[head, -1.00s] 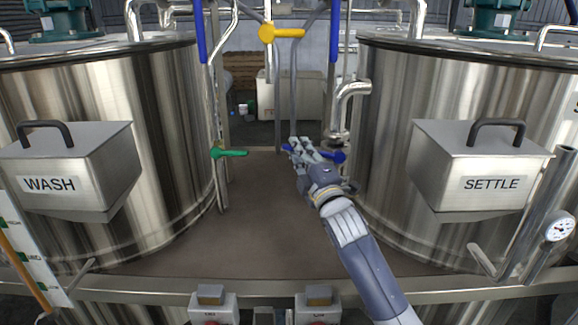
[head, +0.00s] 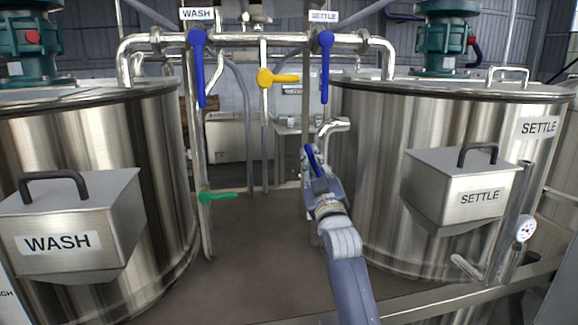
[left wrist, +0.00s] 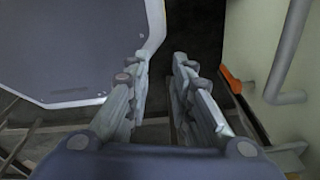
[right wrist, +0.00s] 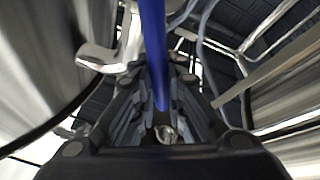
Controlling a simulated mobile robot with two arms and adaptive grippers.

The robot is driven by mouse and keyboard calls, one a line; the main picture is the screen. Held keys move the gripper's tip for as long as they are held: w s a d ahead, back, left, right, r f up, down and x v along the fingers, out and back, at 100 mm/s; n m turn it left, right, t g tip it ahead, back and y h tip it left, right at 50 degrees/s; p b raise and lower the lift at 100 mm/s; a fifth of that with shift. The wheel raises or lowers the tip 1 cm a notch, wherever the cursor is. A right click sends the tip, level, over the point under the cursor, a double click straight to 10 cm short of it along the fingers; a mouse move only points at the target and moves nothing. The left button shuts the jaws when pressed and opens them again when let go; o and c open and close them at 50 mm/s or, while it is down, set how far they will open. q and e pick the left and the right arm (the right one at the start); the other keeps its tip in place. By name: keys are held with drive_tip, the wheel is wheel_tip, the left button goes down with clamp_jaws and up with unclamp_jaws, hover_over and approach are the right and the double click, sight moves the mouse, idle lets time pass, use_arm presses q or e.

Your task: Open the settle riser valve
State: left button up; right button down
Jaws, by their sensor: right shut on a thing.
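A blue lever (head: 313,161) sits on the riser pipe beside the SETTLE tank (head: 450,115). It stands steeply, its end up and slightly left. My right gripper (head: 318,173) is shut on this lever. In the right wrist view the blue lever (right wrist: 153,45) runs between the fingers of the right gripper (right wrist: 160,105), which hide part of it and the valve body. My left gripper (left wrist: 163,85) shows only in the left wrist view; its fingers are apart with nothing between them.
Blue levers hang down under the WASH sign (head: 197,14) and SETTLE sign (head: 324,16). A yellow lever (head: 280,77) and green lever (head: 220,196) point right. The WASH tank (head: 150,150) stands left. The brown floor (head: 255,245) between the tanks is clear.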

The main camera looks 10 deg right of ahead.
drive_tip(key=shift+d+r+m+h, duration=0.3)
drive_tip(key=shift+m+h, duration=0.1)
drive_tip(key=shift+m, duration=0.3)
drive_tip(key=shift+d+r+m, duration=0.1)
drive_tip(key=shift+d+m, duration=0.15)
drive_tip(key=shift+m, duration=0.25)
drive_tip(key=shift+d+m+h+p, duration=0.3)
drive_tip(key=shift+m+h+p, duration=0.05)
drive_tip(key=shift+m+h, duration=0.25)
drive_tip(key=shift+d+r+m+h, duration=0.1)
drive_tip(key=shift+d+m+h, duration=0.3)
drive_tip(key=shift+m, duration=0.2)
use_arm(q)
drive_tip(key=shift+s+a+r+p, duration=0.15)
drive_tip(key=shift+a+r, duration=0.05)
drive_tip(key=shift+r, duration=0.2)
drive_tip(key=shift+s+a+r+p, duration=0.1)
drive_tip(key=shift+a+r+p, duration=0.05)
drive_tip(key=shift+r, duration=0.25)
use_arm(e)
drive_tip(key=shift+d+m, duration=0.3)
drive_tip(key=shift+m, duration=0.3)
use_arm(q)
drive_tip(key=shift+a, duration=0.25)
use_arm(e)
drive_tip(key=c, duration=1.6)
unclamp_jaws()
drive_tip(key=shift+g, duration=0.3)
use_arm(q)
drive_tip(key=shift+a, duration=0.15)
